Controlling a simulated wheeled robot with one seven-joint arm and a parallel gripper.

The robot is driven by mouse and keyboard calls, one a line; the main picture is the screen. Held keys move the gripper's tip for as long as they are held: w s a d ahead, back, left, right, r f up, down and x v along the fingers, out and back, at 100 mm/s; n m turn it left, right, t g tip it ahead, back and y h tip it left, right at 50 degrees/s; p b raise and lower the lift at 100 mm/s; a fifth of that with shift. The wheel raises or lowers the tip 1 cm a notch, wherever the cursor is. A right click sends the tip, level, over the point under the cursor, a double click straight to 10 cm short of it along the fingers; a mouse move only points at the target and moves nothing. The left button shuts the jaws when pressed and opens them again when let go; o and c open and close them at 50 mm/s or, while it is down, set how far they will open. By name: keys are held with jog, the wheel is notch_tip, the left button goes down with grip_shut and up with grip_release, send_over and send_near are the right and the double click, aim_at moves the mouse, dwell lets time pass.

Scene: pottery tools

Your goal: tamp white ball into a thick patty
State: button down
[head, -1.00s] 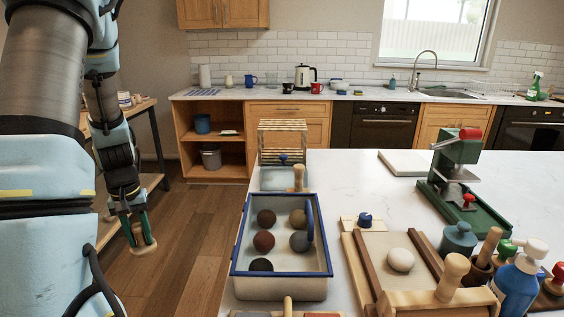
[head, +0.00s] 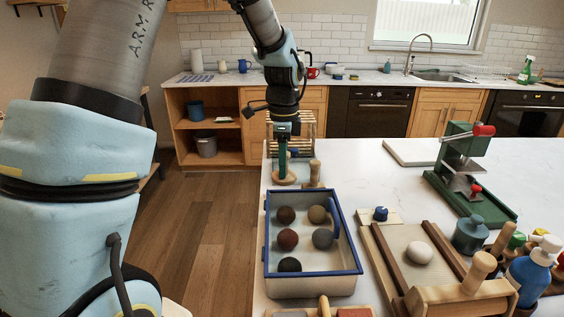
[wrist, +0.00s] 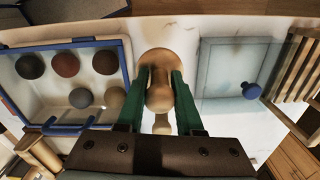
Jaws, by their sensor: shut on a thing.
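The white ball (head: 419,252) sits round and whole on the beige board (head: 402,238) between two dark wooden strips, at the right of the head view. My gripper (head: 284,160) is at the back left of the counter, behind the blue-rimmed tray. It is shut on a wooden tamper (wrist: 159,95), whose knob sits between the green fingers in the wrist view. The tamper's round wooden base shows below the fingers in the head view (head: 284,178). I cannot tell whether the base touches the counter.
A blue-rimmed tray (head: 354,258) with several dark and brown balls stands between my gripper and the board. A wooden roller (head: 460,292) lies at the board's front. A green press (head: 465,170) and bottles stand at right.

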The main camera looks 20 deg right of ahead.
jog(key=shift+f+b, duration=2.55)
jog(key=shift+f, duration=0.65)
jog(key=shift+f, duration=0.25)
jog(key=shift+c, duration=2.4)
grip_release()
notch_tip(320, 180, up, 11)
jog(key=shift+a+f+b, duration=0.1)
jog(key=shift+b, duration=0.95)
jog(key=s+a+f+n, duration=0.2)
jog(key=a+f+n, duration=0.1)
jog(key=a+n, duration=0.4)
jog(key=s+a+f+n+t, duration=0.1)
jog(key=s+a+f+n, duration=0.2)
jog(key=a+n, duration=0.4)
jog(key=s+a+f+n, duration=0.2)
jog(key=a+f+n, duration=0.3)
jog(key=a, duration=0.9)
jog(key=n, duration=0.3)
jog(key=shift+s+a+t, duration=0.3)
